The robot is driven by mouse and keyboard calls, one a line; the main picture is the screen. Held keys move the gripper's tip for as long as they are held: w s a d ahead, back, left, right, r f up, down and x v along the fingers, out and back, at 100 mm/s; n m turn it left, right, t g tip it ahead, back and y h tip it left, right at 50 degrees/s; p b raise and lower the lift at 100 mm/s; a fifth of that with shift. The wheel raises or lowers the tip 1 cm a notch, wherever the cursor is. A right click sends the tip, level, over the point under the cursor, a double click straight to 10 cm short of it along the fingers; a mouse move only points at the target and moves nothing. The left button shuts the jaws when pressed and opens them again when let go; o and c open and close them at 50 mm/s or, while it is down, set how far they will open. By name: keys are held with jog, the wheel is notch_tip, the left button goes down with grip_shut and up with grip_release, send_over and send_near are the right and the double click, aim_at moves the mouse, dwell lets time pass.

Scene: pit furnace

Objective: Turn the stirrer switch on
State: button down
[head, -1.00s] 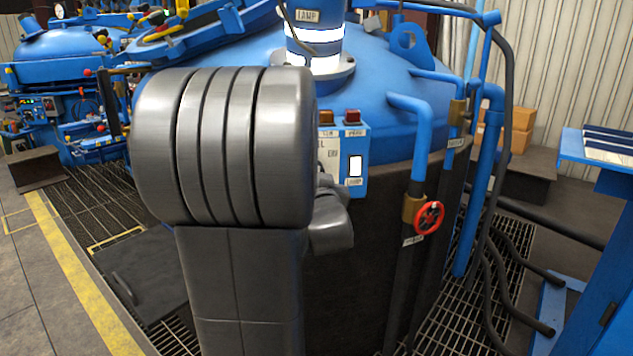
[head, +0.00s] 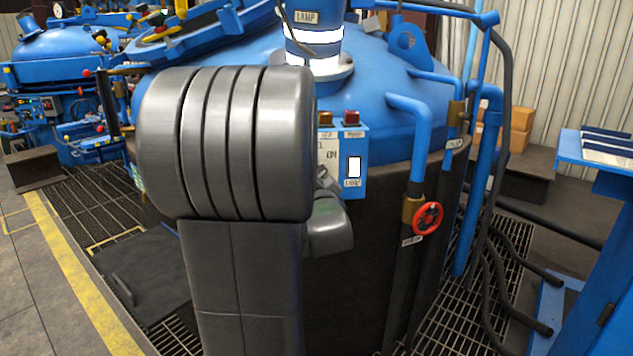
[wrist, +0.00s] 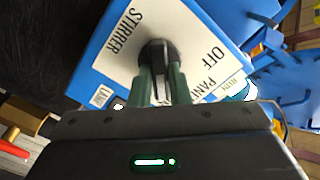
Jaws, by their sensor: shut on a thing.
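The stirrer switch is a dark round knob (wrist: 157,52) on a white plate marked STIRRER and OFF, in the wrist view. My gripper (wrist: 160,74) has its two greenish fingers shut on either side of the knob. The knob's pointing direction is hard to tell because the fingers cover part of it. In the head view the blue control box (head: 360,187) stands on the front of the big blue-topped vessel. The letters ON show on its plate. My arm hides the knob and most of my gripper there.
The box also bears a lit white LAMP rocker (head: 353,167), an amber lamp (head: 325,118) and a red lamp (head: 351,118). A red valve wheel (head: 427,218) and blue pipes stand to the right. Hoses lie on the floor grating at the right.

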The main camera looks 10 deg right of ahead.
dwell(0.3)
jog(key=c, duration=1.4)
grip_release()
jog(key=shift+o, duration=0.2)
jog(key=s+a+p, duration=0.1)
jog(key=s+p, duration=0.1)
jog(key=s, duration=1.1)
jog(key=shift+s+a, duration=0.25)
jog(key=shift+s, duration=0.15)
jog(key=w+d+b, duration=0.1)
jog(key=w+b, duration=0.1)
jog(key=w, duration=1.1)
jog(key=shift+w+d, duration=0.25)
jog(key=shift+w, duration=0.15)
